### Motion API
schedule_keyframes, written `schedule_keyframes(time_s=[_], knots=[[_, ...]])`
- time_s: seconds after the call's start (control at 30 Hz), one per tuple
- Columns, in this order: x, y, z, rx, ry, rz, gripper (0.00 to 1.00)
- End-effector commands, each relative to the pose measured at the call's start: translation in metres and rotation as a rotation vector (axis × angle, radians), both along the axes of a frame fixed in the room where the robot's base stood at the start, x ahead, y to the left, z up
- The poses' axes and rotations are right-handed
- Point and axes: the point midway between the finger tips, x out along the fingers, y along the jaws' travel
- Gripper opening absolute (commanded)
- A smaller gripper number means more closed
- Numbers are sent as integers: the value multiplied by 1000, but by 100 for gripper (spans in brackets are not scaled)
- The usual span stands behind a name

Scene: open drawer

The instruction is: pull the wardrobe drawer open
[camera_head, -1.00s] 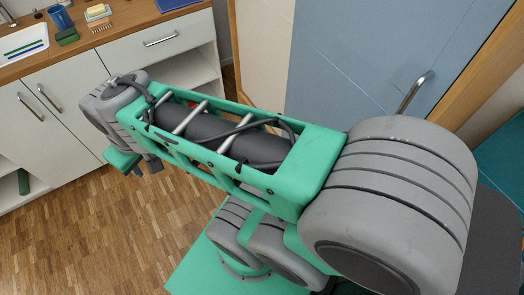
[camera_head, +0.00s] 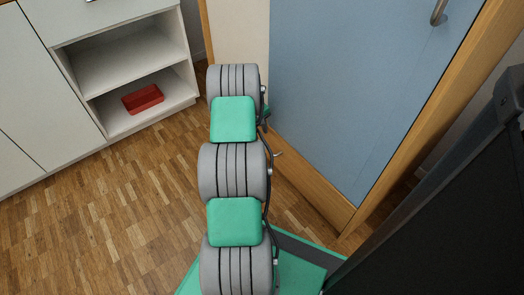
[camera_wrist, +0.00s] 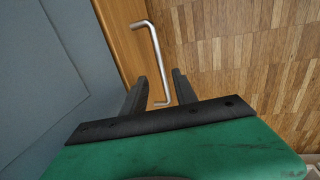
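The wardrobe has a blue door (camera_head: 350,100) and below it a low wooden drawer front (camera_head: 312,190), which looks closed. In the wrist view the wooden drawer front (camera_wrist: 122,38) carries a metal bar handle (camera_wrist: 152,42). My gripper (camera_wrist: 160,76) is open, with its two dark fingers apart. The lower part of the handle appears between the fingers, with a gap on both sides. I cannot tell whether it is at the fingers' depth. In the head view my gripper is hidden behind my arm.
A white cabinet with open shelves (camera_head: 120,62) stands at the left, with a red box (camera_head: 143,99) on its lower shelf. The parquet floor (camera_head: 130,210) left of my arm is clear. The blue door has a metal handle (camera_head: 439,12).

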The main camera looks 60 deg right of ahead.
Motion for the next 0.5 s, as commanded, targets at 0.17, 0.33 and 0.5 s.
schedule_keyframes(time_s=[0.17,0.33,0.5], knots=[[-3,-5,-34,1,0,0,34],[-5,-10,-61,0,0,0,34],[-5,-12,-69,0,-1,0,34]])
